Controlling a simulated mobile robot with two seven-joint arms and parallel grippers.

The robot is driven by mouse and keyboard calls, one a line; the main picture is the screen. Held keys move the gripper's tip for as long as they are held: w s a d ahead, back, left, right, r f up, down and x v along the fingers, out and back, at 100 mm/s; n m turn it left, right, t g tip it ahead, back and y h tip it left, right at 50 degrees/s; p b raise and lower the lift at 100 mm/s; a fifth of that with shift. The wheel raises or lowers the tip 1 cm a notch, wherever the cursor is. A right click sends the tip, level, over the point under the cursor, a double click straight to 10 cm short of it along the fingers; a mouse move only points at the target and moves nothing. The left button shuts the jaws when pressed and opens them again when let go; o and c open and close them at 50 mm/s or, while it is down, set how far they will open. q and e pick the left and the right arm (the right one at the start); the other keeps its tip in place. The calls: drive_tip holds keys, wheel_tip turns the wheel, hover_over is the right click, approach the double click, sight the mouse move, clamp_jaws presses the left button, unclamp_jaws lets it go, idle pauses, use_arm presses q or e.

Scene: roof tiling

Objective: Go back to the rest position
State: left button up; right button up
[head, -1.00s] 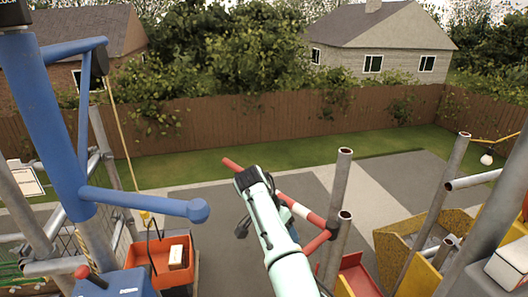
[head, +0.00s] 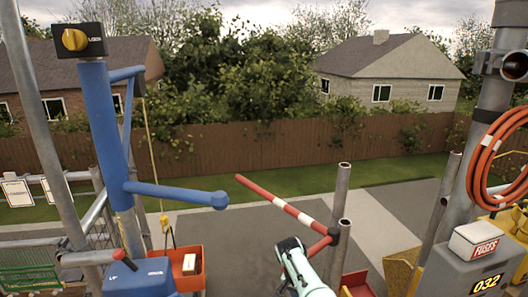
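One pale mint arm of mine, which looks like the right one, comes up from the bottom edge just right of the middle in the head view. Its dark end, the right gripper (head: 288,245), is small and foreshortened, and I cannot make out whether its fingers are open or shut. No held object shows at it. The left arm and left gripper are out of view. No roof tiles can be made out.
A red-and-white striped bar (head: 285,207) reaches left from steel posts (head: 341,205) just beyond my arm. A blue hoist post (head: 108,150) with a side bar stands left, near an orange bin (head: 190,262). A fuse box (head: 475,245) and orange hose (head: 490,150) stand right.

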drive_tip(key=s+d+f+n+y, duration=0.1)
drive_tip(key=s+f, duration=0.4)
drive_tip(key=f, duration=0.4)
drive_tip(key=s+d+f+n+g+y, duration=0.1)
drive_tip(key=s+f+y, duration=0.1)
drive_tip(key=s+f, duration=0.45)
drive_tip(key=s+d+f+n+y, duration=0.15)
drive_tip(key=s+f, duration=0.25)
drive_tip(key=f, duration=0.7)
drive_tip(key=s+a+f+y, duration=0.1)
drive_tip(key=s+a, duration=0.1)
drive_tip(key=s, duration=0.9)
drive_tip(key=s+a+f+y, duration=0.1)
drive_tip(key=s, duration=1)
drive_tip(key=shift+s+a+f+m+t, duration=0.15)
drive_tip(key=shift+a+f+m+t, duration=0.1)
drive_tip(key=shift+a+m+t, duration=0.1)
drive_tip(key=shift+y, duration=0.25)
